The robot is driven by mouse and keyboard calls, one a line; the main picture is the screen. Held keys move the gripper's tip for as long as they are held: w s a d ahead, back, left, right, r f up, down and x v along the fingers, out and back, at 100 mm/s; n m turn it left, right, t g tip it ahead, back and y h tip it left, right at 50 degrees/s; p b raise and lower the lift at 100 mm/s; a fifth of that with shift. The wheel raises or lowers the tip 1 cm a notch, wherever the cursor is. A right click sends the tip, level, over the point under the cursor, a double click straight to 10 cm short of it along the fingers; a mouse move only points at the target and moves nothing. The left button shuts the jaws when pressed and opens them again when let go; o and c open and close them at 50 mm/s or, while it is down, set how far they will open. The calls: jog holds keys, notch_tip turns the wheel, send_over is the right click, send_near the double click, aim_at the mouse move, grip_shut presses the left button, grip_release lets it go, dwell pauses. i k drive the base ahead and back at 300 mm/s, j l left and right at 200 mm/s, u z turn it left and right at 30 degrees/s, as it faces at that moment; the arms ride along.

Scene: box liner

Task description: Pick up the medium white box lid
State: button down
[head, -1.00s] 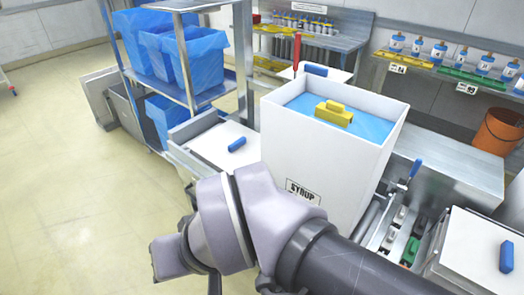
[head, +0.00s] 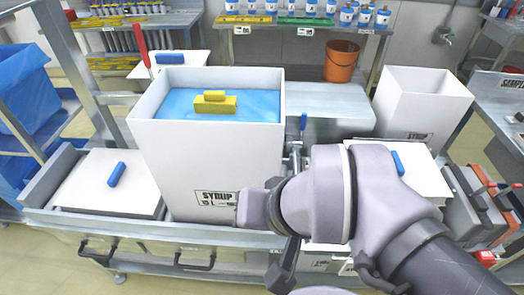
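Three flat white lids with blue bar handles show in the head view. One lid (head: 82,190) lies on the metal bench at the left. Another lid (head: 192,70) lies behind the tall SYRUP box. A third lid (head: 428,180) is at the right, partly hidden by my arm. I cannot tell for sure which is the medium one. My arm crosses the lower right, in front of the SYRUP box and the right lid. A dark part at its lower end (head: 284,268) may belong to my gripper. Its fingers cannot be made out, and no lid is seen held.
The tall white SYRUP box (head: 205,160) is open, with a blue liner and a yellow block (head: 215,104) on it. An empty white box (head: 421,105) stands at the right. A blue-bin rack (head: 75,55) is at the left. An orange bucket (head: 341,62) is behind.

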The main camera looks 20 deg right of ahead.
aim_at(119, 182)
jog(key=k+j, duration=0.15)
jog(key=j, duration=0.15)
jog(key=k+j, duration=0.1)
jog(key=j, duration=0.25)
jog(key=k+j+u, duration=0.1)
jog(key=j, duration=0.2)
jog(key=k+j, duration=0.15)
jog(key=j, duration=0.2)
jog(key=k+j, duration=0.1)
jog(key=j, duration=0.2)
